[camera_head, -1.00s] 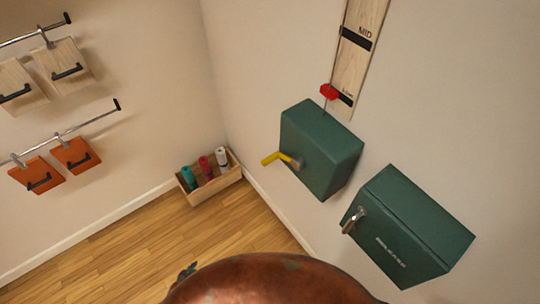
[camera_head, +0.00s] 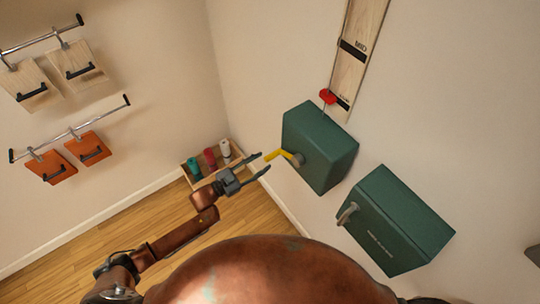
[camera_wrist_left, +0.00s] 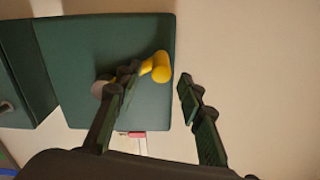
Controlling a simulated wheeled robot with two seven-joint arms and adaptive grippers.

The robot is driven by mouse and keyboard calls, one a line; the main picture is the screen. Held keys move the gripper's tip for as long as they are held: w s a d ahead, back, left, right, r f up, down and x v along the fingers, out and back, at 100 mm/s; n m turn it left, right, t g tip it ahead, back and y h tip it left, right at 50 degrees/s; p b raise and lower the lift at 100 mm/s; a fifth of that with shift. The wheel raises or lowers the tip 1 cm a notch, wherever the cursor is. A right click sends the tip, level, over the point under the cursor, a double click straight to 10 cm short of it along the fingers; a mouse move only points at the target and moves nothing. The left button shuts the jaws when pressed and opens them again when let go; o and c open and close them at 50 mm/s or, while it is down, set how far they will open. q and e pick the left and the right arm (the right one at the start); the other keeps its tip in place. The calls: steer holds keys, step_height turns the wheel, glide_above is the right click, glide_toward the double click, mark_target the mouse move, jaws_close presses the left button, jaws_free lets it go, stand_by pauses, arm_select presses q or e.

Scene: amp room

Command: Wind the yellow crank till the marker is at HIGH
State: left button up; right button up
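The yellow crank (camera_head: 285,155) sticks out from the left face of the upper green box (camera_head: 325,150) on the wall. My left gripper (camera_head: 265,161) is open and empty, with its fingertips just left of the crank handle. In the left wrist view the yellow handle (camera_wrist_left: 158,68) shows between and beyond the open fingers (camera_wrist_left: 158,80); I cannot tell whether they touch it. The red marker (camera_head: 327,96) sits low on the wooden scale board (camera_head: 362,22), beside the lowest label and below MID. The HIGH label is outside the view. My right gripper is not in view.
A second green box (camera_head: 405,225) with a grey crank (camera_head: 347,213) is at the lower right. A wooden bin (camera_head: 238,158) of coloured rolls stands on the floor by the corner. Boards with handles hang from rails (camera_head: 70,133) at left.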

arm_select(q)
steer(key=shift+p+x, duration=0.35)
steer(key=shift+x, duration=2.25)
steer(key=shift+c, duration=0.7)
jaws_close()
